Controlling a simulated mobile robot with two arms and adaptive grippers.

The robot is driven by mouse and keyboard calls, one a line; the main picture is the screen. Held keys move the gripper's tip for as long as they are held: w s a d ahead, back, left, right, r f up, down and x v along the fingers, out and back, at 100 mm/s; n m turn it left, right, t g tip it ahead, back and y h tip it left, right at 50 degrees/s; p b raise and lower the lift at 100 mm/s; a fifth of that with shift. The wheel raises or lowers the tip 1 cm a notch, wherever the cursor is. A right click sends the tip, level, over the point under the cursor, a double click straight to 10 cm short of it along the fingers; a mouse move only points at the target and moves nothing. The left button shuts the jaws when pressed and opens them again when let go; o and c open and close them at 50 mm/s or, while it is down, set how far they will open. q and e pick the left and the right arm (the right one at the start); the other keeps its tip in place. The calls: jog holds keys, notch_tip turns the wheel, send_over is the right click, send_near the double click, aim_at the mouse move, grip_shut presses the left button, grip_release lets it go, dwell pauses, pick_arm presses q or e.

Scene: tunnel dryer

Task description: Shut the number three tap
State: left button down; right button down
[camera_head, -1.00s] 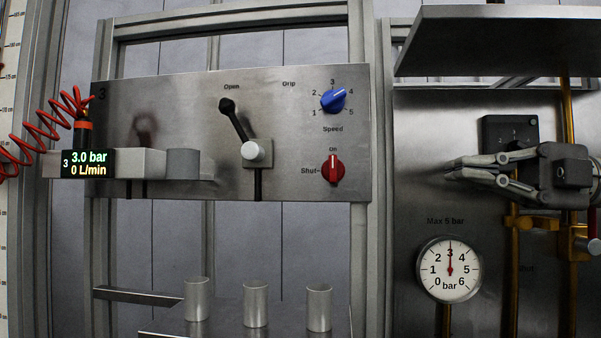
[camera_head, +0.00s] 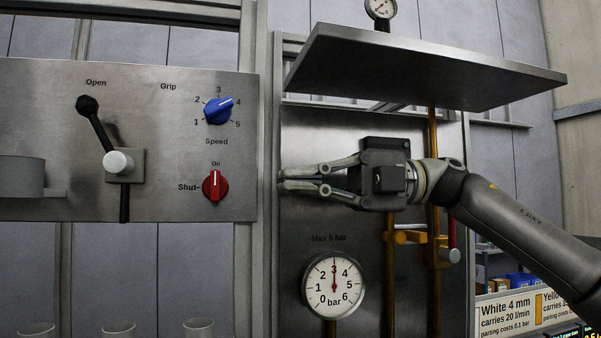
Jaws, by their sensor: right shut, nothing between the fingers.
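The red tap knob (camera_head: 215,187) is at the lower right of the steel panel (camera_head: 60,75) on the left. Its white mark points straight up to "On"; "Shut" is lettered to its left. My right gripper (camera_head: 284,180) is shut and empty, with its fingers pointing left. Its tips are to the right of the red knob, past the panel's right edge, and appear apart from it. My left gripper is out of view. The panel's number is not visible now.
A blue speed knob (camera_head: 218,111) sits above the red one, and a black lever (camera_head: 96,127) to the left. A steel shelf (camera_head: 420,65) overhangs my right gripper. A gauge (camera_head: 334,286) reading about 3 bar and yellow pipes (camera_head: 390,280) are below and behind.

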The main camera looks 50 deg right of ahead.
aim_at(244, 179)
jog(key=p+x, duration=0.2)
jog(key=x, duration=0.4)
jog(key=shift+s+r, duration=0.1)
jog(key=shift+r, duration=0.05)
jog(key=shift+w+a, duration=0.3)
jog(key=shift+a, duration=0.15)
jog(key=shift+s, duration=0.1)
